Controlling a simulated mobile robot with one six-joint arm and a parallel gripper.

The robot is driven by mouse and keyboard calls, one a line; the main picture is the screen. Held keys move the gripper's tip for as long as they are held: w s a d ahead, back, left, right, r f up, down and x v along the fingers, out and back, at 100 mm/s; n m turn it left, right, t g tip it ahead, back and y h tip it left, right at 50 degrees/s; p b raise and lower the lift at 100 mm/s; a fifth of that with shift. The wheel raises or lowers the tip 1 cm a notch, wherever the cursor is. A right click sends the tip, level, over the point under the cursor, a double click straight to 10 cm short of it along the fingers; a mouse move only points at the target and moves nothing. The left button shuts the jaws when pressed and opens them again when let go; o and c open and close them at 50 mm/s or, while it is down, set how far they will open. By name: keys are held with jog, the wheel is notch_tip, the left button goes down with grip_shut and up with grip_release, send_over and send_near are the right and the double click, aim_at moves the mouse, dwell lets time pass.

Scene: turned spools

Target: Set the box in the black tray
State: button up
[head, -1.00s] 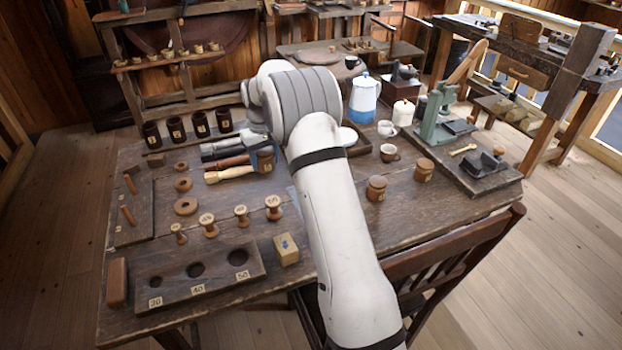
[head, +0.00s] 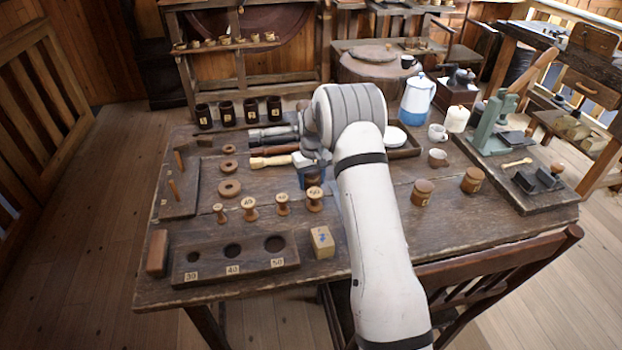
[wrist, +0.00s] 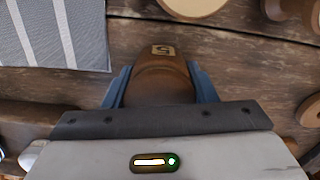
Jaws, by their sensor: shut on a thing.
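My gripper (head: 312,166) is shut on a brown turned wooden box with a pale number label (head: 313,180), over the table left of my arm. In the wrist view the box (wrist: 160,84) sits between the two blue fingers, with a "5" showing at the start of its label. Its lower part is hidden. A dark tray (head: 407,156) with a white dish in it lies behind and right of my arm, partly covered by it; I take it as the black tray.
Two similar round boxes (head: 422,192) stand right of my arm. Several spools (head: 250,208) and a holed block (head: 236,260) are at the left front. A pale block with a blue mark (head: 322,242) stands nearby.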

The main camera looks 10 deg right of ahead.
jog(key=o, duration=0.5)
jog(key=shift+f, duration=0.1)
jog(key=o, duration=0.5)
